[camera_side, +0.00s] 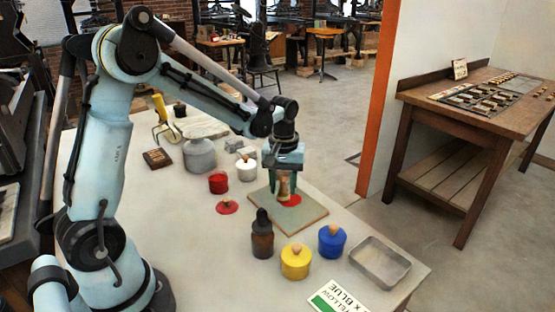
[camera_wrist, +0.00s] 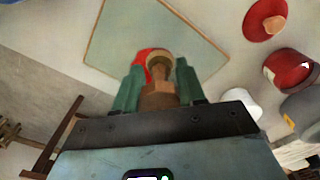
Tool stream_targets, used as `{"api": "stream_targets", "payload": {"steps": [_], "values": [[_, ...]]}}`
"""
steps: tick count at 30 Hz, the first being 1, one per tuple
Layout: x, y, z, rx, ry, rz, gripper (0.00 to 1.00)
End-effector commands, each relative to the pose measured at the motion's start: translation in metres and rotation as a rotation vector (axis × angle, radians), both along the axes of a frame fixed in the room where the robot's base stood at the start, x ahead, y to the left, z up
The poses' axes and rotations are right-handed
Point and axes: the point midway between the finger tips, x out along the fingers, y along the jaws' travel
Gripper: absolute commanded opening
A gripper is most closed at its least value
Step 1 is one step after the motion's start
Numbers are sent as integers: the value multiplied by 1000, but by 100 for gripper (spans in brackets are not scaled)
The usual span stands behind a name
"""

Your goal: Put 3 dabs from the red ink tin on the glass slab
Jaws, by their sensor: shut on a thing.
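My gripper (camera_side: 285,178) points down over the glass slab (camera_side: 298,219), its green fingers shut on a wooden dabber (camera_side: 284,190). The dabber also shows between the fingers in the wrist view (camera_wrist: 158,93). A red ink patch (camera_side: 294,200) lies on the slab beside the dabber's lower end. The patch is partly hidden in the wrist view (camera_wrist: 143,60), so I cannot tell how many dabs it holds or whether the dabber touches the glass. The red ink tin (camera_side: 218,183) stands open, left of the slab. Its red lid (camera_side: 227,208) lies on the table in front of it.
A brown dropper bottle (camera_side: 262,240) stands close to the slab's front left. Yellow (camera_side: 296,264) and blue (camera_side: 331,243) tins stand in front, with a metal tray (camera_side: 380,262) at right. A white tin (camera_side: 246,172) and grey can (camera_side: 199,156) stand behind.

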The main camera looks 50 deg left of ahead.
Motion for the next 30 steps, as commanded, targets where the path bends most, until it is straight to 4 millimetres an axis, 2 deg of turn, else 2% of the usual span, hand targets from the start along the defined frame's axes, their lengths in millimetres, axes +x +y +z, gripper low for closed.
{"api": "stream_targets", "payload": {"steps": [30], "values": [[0,0,-9,0,0,0,9]]}}
